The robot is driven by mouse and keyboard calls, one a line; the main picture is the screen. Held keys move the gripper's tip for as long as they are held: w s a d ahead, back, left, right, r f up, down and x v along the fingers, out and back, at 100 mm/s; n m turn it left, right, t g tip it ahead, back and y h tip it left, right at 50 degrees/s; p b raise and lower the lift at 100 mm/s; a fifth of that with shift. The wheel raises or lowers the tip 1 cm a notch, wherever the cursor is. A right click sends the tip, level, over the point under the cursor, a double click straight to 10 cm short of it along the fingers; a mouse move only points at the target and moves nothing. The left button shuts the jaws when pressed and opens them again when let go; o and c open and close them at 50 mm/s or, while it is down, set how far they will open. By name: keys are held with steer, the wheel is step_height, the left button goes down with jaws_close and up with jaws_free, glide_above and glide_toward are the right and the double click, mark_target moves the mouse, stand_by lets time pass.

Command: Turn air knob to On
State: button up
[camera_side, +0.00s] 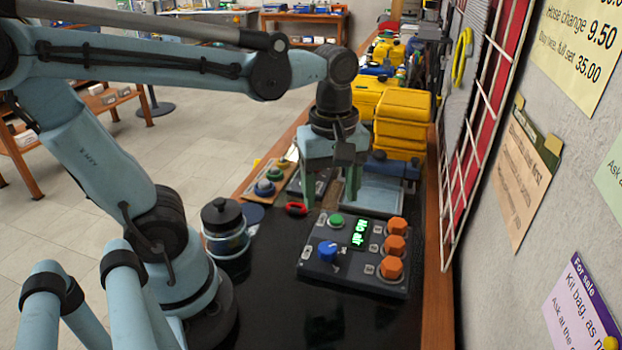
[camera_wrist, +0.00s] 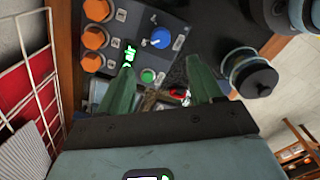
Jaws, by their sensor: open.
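The dark control panel (camera_side: 340,268) lies on the black bench top. A blue knob (camera_side: 327,250) with a pale pointer mark sits at its front left; it also shows in the wrist view (camera_wrist: 161,38). A green button (camera_side: 336,221) is behind the blue knob. A lit green display (camera_side: 360,233) reads "No air". Three orange knobs (camera_side: 394,245) line the right side. My gripper (camera_side: 330,197) points down near the panel's back edge, its green fingers apart and empty. In the wrist view, the fingers (camera_wrist: 160,66) stand apart, with the blue knob beyond them. The gripper is not touching the blue knob.
A dark-lidded clear jar (camera_side: 225,232) stands left of the panel. A red ring-like item (camera_side: 296,209) lies near the back left corner. Yellow cases (camera_side: 402,122) stand behind, and a white wire rack (camera_side: 478,120) is on the right wall. The bench before the panel is clear.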

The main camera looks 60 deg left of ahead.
mark_target(328, 248)
steer(key=shift+f, duration=6.05)
steer(key=c, duration=1.1)
steer(key=shift+o, duration=0.2)
